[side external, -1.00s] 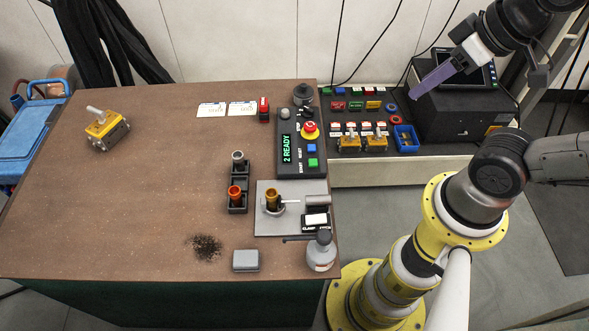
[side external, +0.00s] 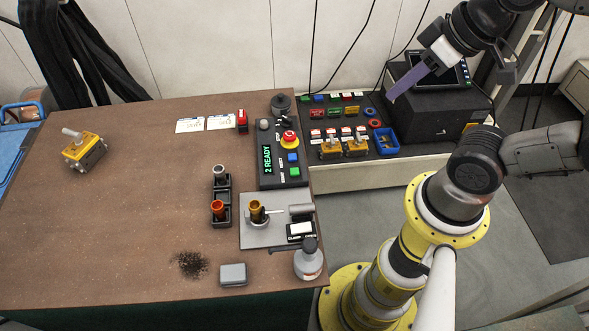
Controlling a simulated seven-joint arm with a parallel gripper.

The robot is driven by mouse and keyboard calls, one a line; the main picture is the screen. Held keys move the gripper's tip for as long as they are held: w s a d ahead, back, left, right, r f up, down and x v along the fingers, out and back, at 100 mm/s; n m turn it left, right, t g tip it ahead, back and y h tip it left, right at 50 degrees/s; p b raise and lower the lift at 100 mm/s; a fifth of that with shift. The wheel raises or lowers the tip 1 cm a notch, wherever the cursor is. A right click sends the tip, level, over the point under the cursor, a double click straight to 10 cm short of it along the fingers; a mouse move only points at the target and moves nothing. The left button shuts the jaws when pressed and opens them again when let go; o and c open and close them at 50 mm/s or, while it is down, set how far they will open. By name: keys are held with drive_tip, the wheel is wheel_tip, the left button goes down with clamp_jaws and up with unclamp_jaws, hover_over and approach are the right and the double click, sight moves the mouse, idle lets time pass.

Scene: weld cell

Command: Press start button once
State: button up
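The black control panel (side external: 267,183) lies on the brown table near its right edge. Its display (side external: 267,159) reads "2 READY" in green. A green button (side external: 294,171) sits at its lower right, beside a small label that looks like START. A blue button (side external: 293,158) sits just above it, and a red emergency knob (side external: 289,138) on a yellow ring above that. My gripper (side external: 391,97) is raised at the upper right, in front of the black machine with a screen and well away from the panel. Its purple fingers overlap in this view, so their gap is hidden.
A fixture plate (side external: 250,239) with an orange cup and clamp lies below the panel, with a grey bottle (side external: 308,262) near it. A rear shelf holds several coloured buttons, yellow switches and a blue bin (side external: 386,143).

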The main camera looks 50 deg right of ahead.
clamp_jaws()
idle(1.0)
idle(0.4)
drive_tip(key=w+a+m+t, duration=0.1)
drive_tip(key=w+m+t, duration=0.4)
drive_tip(key=w, duration=1)
drive_tip(key=a+f+g+y, duration=0.1)
drive_tip(key=a+f, duration=0.2)
drive_tip(key=f, duration=0.4)
drive_tip(key=a+f+g+y, duration=0.1)
drive_tip(key=a+f+y, duration=0.1)
drive_tip(key=a+f, duration=0.2)
wheel_tip(320, 180, down, 4)
drive_tip(key=shift+a+r, duration=0.2)
drive_tip(key=shift+r, duration=0.05)
